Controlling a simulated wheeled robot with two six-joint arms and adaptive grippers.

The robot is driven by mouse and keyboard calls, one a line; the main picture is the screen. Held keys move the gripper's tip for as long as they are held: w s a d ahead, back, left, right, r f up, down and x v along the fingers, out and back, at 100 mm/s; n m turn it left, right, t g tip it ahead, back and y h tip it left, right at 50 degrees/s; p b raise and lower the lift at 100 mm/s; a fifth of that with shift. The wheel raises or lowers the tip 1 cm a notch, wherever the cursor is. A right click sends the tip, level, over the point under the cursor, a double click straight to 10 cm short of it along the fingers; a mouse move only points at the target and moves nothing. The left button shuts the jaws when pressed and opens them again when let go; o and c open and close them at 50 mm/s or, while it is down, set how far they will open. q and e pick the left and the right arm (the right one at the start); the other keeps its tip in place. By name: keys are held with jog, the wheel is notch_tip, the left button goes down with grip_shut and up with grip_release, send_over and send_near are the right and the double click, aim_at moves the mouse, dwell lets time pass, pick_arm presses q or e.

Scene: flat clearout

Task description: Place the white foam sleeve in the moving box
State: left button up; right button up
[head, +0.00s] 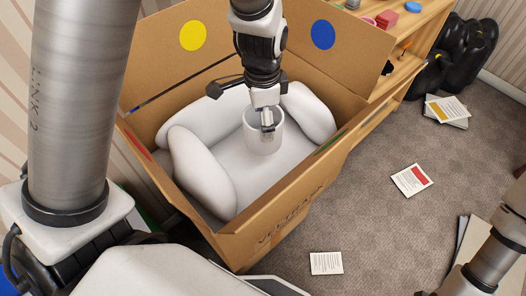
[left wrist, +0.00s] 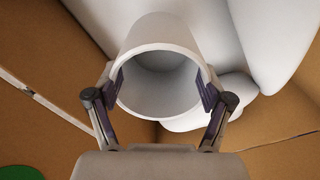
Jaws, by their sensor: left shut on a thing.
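The white foam sleeve (head: 258,145) is an open, hollow cylinder, seen inside the walls of the brown cardboard moving box (head: 300,205). My left gripper (head: 267,127) reaches down from above and is shut on the sleeve. In the left wrist view the sleeve (left wrist: 160,36) sits between the two finger pads, its round opening facing the camera. White padding (head: 205,172) lines the box around and under the sleeve. I cannot tell whether the sleeve's lower end touches the padding. My right gripper is not in view.
The box flaps stand open, with a yellow dot (head: 193,36) and a blue dot (head: 323,34) on the back ones. A wooden shelf (head: 408,62) with small items stands behind at the right. Papers (head: 411,180) lie on the grey carpet (head: 360,235), and black bags (head: 455,55) sit at the far right.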

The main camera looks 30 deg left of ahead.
pick_arm(q)
notch_tip(320, 180, down, 7)
jog(key=shift+f+b, duration=0.15)
jog(key=shift+b, duration=0.25)
jog(key=shift+w, duration=0.1)
jog(key=shift+f, duration=0.2)
jog(key=o, duration=0.9)
jog(key=shift+r, duration=0.1)
jog(key=shift+r, duration=0.3)
notch_tip(320, 180, up, 12)
jog(key=shift+f+p, duration=0.15)
jog(key=shift+p, duration=0.65)
